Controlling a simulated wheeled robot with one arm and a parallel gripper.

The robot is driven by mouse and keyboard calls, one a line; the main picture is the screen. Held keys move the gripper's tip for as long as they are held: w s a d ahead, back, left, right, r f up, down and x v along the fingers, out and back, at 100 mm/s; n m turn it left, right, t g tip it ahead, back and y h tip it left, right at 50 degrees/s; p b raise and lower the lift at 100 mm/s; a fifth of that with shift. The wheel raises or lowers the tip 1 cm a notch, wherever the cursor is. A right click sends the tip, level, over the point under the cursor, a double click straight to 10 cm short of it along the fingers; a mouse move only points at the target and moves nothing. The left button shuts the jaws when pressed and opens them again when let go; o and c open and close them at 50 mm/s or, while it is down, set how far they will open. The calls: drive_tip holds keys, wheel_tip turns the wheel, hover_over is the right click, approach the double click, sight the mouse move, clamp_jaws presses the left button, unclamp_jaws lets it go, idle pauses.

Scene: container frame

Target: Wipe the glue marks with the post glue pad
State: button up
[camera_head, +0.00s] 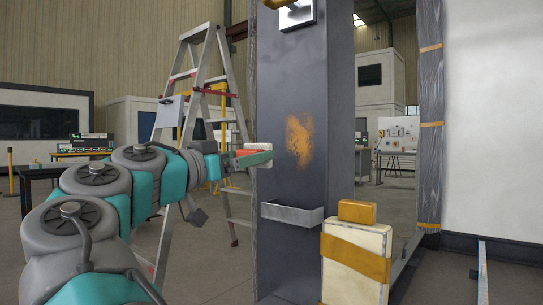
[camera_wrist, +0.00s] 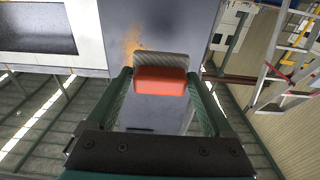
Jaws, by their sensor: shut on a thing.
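A dark grey upright post (camera_head: 333,110) stands before me with an orange-brown smeared glue mark (camera_head: 299,139) on its front face. The mark also shows at the top of the wrist view (camera_wrist: 131,38), just beyond the pad. My gripper (camera_wrist: 160,88) is shut on an orange-red pad (camera_wrist: 160,80) with a grey face turned towards the post. In the head view my gripper (camera_head: 252,159) is at the post's left edge, left of and slightly below the mark. I cannot tell whether the pad touches the post.
An empty-looking metal bracket (camera_head: 290,214) is fixed low on the post. A cream block with an orange band (camera_head: 355,264) stands at right with a yellow-orange block (camera_head: 357,211) on top. A stepladder (camera_head: 207,80) stands behind my arm.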

sight(285, 152)
drive_tip(key=p+x, duration=0.1)
drive_tip(key=x, duration=0.5)
drive_tip(key=shift+w+f+p, duration=0.15)
drive_tip(key=shift+f+p, duration=0.15)
drive_tip(key=shift+p, duration=0.05)
drive_tip(key=shift+x, duration=1.05)
idle(0.7)
drive_tip(key=shift+d+f+b, duration=0.1)
drive_tip(key=shift+f+b, duration=0.15)
drive_tip(key=shift+b, duration=0.05)
